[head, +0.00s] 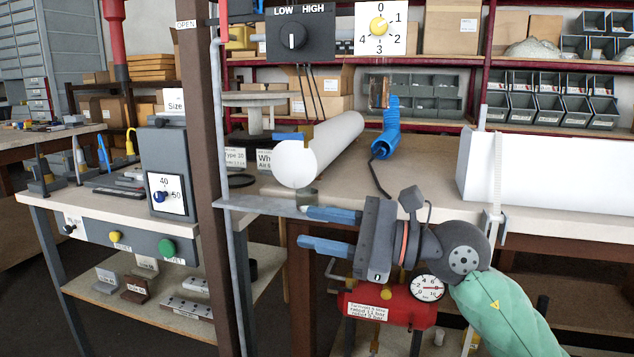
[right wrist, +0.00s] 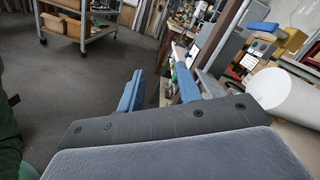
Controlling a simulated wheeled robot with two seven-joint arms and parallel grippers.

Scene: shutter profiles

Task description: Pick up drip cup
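My right gripper (head: 305,227) is in front of the bench edge, its two blue fingers apart with nothing seen between them. It also shows open in the right wrist view (right wrist: 160,88). A small grey-olive object (head: 308,196), possibly the drip cup, sits at the bench edge under the near end of a white tube (head: 335,145). It is just above and behind the upper finger, and I cannot tell whether they touch. It is partly hidden and too small to identify surely. My left gripper is not in view.
A brown post (head: 203,150) and a thin grey upright stand left of the gripper. A red compressor (head: 380,305) is below it.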

